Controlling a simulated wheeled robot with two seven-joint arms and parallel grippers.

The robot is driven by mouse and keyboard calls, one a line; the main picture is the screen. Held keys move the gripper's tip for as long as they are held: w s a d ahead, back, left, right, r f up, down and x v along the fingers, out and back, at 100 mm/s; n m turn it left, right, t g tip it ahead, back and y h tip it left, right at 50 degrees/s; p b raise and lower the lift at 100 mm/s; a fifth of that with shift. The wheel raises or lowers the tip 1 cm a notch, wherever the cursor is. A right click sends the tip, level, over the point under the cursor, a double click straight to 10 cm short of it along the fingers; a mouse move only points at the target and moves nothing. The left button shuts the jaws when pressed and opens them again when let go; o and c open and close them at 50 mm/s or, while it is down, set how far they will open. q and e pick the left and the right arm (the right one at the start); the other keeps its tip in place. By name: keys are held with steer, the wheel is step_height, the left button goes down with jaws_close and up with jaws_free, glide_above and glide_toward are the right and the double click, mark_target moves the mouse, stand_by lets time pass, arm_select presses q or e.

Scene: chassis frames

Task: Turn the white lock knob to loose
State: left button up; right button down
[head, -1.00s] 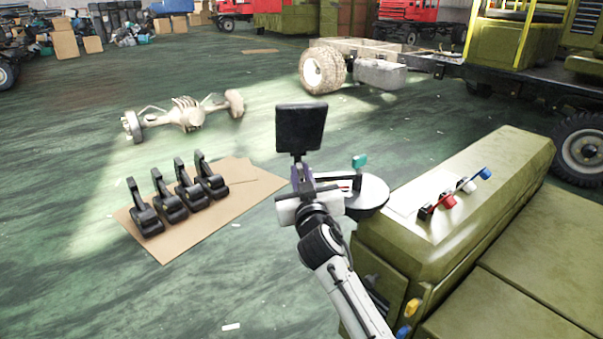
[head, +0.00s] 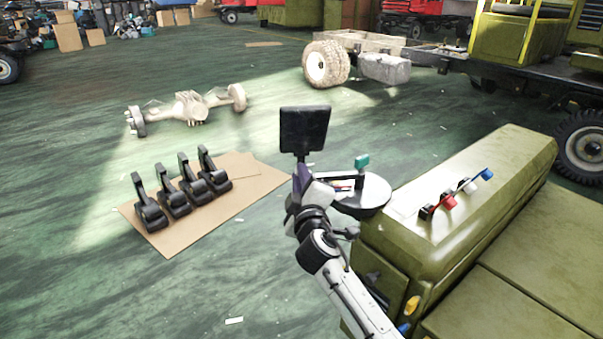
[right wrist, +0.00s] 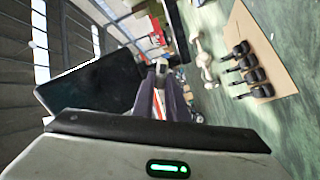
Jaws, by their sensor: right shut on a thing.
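My right gripper (head: 300,180) is just below a black flat panel (head: 304,130), left of a grey round disc (head: 366,196). In the right wrist view its two dark purple fingers (right wrist: 161,90) are close together. A small pale thing (right wrist: 161,67) shows at their tips, apparently the white lock knob; the fingers are shut on it. In the head view the knob is hidden behind the gripper. The black panel stands beside the fingers in the wrist view (right wrist: 95,90). My left gripper is in neither view.
A teal-topped lever (head: 361,164) stands by the disc. Red, white and blue levers (head: 466,187) sit on the green hood (head: 470,215) at right. Several black pedals (head: 172,200) lie on cardboard (head: 235,200) at left. The floor beyond is mostly open.

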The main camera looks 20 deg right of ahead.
steer(key=n, duration=0.2)
steer(key=n+p, duration=0.1)
steer(key=n, duration=0.2)
steer(key=shift+f+n, duration=0.2)
steer(key=shift+n, duration=0.1)
stand_by(0.5)
steer(key=c, duration=1.8)
jaws_free()
steer(key=shift+o, duration=0.2)
steer(key=shift+a, duration=0.1)
steer(key=s+a, duration=0.1)
steer(key=s, duration=0.9)
steer(key=shift+a+p, duration=0.35)
steer(key=shift+p, duration=0.1)
steer(key=shift+f, duration=0.1)
